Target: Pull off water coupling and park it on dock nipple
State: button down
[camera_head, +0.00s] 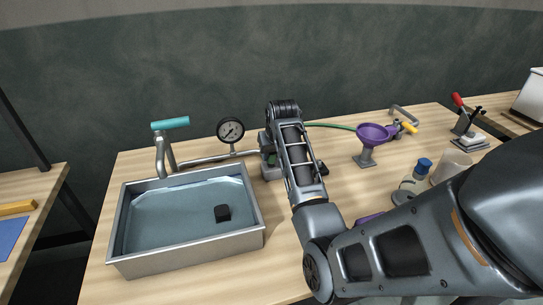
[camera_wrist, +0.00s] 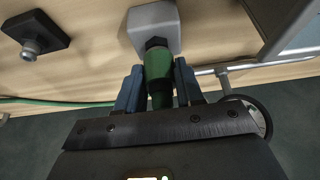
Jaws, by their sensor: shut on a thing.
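The green water coupling (camera_wrist: 158,72) shows in the wrist view between the two blue fingers of my gripper (camera_wrist: 158,84), which is shut on it. Its far end meets a dark nut on the grey block (camera_wrist: 152,24); I see no gap between them. In the head view the block (camera_head: 268,171) stands just right of the basin, and my arm hides most of the coupling and the fingers. The dock nipple (camera_wrist: 29,45), a short grey stub on a dark square base, is empty at the upper left of the wrist view. Its base (camera_head: 321,167) partly shows beside my arm in the head view.
A water-filled steel basin (camera_head: 186,250) holds a dark block. A pressure gauge (camera_head: 230,130) and a teal-handled tap (camera_head: 170,124) stand behind it. A green hose (camera_head: 330,125) runs right behind a purple funnel (camera_head: 374,135).

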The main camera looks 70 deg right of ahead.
jog(key=shift+r, duration=0.45)
dwell(0.5)
jog(key=shift+r, duration=2.45)
jog(key=shift+s+d, duration=4)
jog(key=shift+s, duration=2.9)
jog(key=shift+s+f+b, duration=0.15)
jog(key=shift+f+b, duration=0.75)
jog(key=shift+f, duration=1.8)
jog(key=shift+f, duration=0.15)
jog(key=shift+f, duration=0.25)
jog(key=shift+r+p, duration=0.1)
jog(key=shift+p, duration=0.7)
